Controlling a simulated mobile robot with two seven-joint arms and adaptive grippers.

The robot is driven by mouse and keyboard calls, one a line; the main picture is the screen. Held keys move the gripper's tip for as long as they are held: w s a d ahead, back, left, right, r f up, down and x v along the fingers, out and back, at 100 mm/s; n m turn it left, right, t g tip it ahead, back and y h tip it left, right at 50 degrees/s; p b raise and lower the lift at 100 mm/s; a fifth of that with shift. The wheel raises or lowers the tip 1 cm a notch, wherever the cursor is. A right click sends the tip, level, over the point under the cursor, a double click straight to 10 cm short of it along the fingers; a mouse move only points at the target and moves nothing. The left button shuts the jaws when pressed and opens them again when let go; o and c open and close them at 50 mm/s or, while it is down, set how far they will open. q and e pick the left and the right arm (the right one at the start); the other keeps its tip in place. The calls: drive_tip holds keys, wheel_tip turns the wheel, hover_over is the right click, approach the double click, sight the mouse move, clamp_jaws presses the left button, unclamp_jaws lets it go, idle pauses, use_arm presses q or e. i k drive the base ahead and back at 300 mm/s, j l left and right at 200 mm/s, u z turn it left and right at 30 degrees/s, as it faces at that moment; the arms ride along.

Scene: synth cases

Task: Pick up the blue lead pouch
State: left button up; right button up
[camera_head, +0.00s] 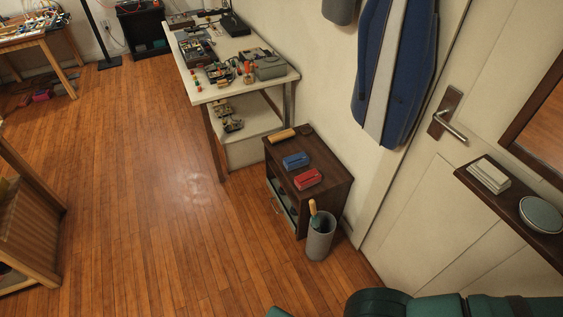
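A small blue pouch (296,160), which looks like the blue lead pouch, lies on top of a low dark brown cabinet (328,167) beside the wall. A similar red pouch (307,179) lies just in front of it, with a small gap between them. Nothing covers the blue pouch. No gripper fingers show in the head view.
A tan roll (282,136) lies at the cabinet's back edge. A grey bin (320,240) holding a handled object stands in front of the cabinet. A cluttered white worktable (225,88) stands behind. A wall shelf (510,217) juts out at right. The wooden floor at left-centre is clear.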

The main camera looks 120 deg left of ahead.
sight(294, 161)
drive_tip(key=u, duration=0.95)
drive_tip(key=j+u, duration=0.1)
drive_tip(key=u, duration=2.3)
drive_tip(key=i+u, duration=0.1)
drive_tip(key=u, duration=0.4)
drive_tip(key=j+z, duration=0.1)
drive_tip(key=z, duration=0.95)
drive_tip(key=i+j+z, duration=0.15)
drive_tip(key=j+z, duration=1.15)
drive_tip(key=j, duration=0.5)
drive_tip(key=k+j, duration=0.1)
drive_tip(key=j, duration=0.45)
drive_tip(key=j+z, duration=0.1)
drive_tip(key=j, duration=0.45)
drive_tip(key=k+j, duration=0.15)
drive_tip(key=j, duration=0.35)
